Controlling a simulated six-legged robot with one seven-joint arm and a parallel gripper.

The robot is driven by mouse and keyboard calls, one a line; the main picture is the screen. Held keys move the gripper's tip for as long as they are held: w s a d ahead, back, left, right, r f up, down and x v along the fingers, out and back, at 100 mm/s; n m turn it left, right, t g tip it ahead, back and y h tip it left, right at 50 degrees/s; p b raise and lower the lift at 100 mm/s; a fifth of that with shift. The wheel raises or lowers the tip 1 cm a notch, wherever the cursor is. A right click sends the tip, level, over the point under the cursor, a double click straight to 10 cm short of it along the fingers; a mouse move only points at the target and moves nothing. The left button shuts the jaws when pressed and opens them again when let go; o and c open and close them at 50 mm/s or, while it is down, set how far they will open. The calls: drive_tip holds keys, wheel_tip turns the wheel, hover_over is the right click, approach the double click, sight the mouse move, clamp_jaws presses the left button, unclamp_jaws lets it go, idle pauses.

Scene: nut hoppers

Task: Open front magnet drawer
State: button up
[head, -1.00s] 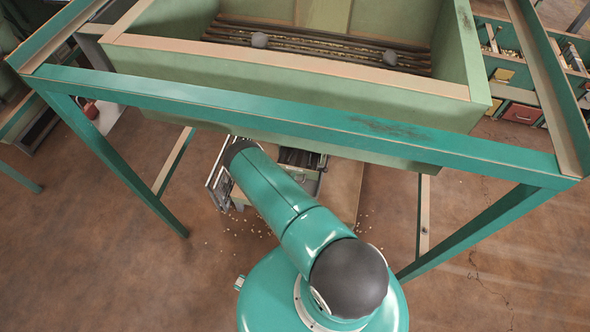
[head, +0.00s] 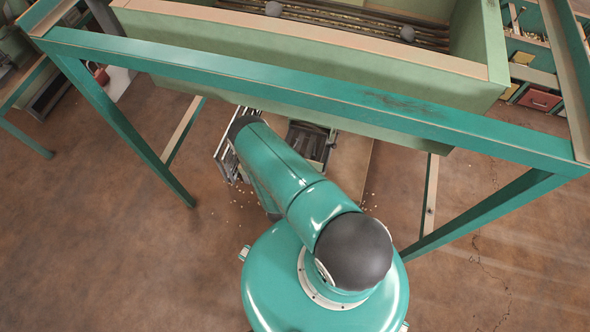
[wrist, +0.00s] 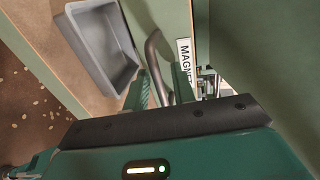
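In the wrist view, a curved grey handle (wrist: 153,56) stands out from a pale green panel beside a white label (wrist: 184,56) reading "MAGNE", its end cut off. My gripper (wrist: 161,82) has its two teal fingers on either side of the handle. The fingers look apart, with the handle between them; I cannot tell if they touch it. In the head view, my arm hides the gripper and the handle. Part of a unit with a dark open-topped compartment (head: 309,140) shows under the hopper.
A grey open tray (wrist: 103,47) lies left of the handle. A green hopper (head: 330,62) on a teal frame (head: 300,90) stands over the work area, its legs on both sides. Small nuts are scattered on the brown floor. Shelves with bins (head: 540,99) stand at the right.

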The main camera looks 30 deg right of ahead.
drive_tip(key=v, duration=1.3)
drive_tip(key=shift+s+a, duration=0.25)
drive_tip(key=shift+s, duration=0.05)
drive_tip(key=shift+r, duration=0.1)
